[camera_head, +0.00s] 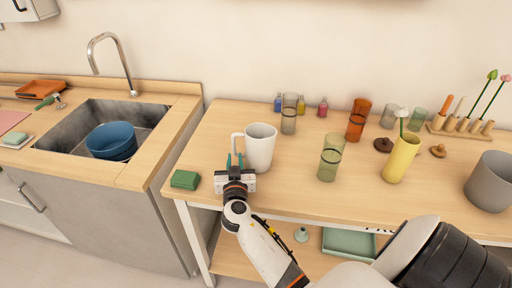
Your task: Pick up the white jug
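The white jug (261,148) stands upright on the wooden table (300,200), near its left front part. Its handle is on the left side of its body. My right gripper (235,160) is at the jug's lower left, with its teal fingertips right by the handle. The two fingers look spread apart with a gap between them. I cannot tell whether they touch the handle. My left gripper is out of view.
A green block (185,180) lies just left of my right gripper. A greenish glass (330,158) stands to the jug's right, and a clear tumbler (289,113) stands behind. A yellow vase (401,158) and grey pot (490,182) stand farther right. A sink (75,118) is at left.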

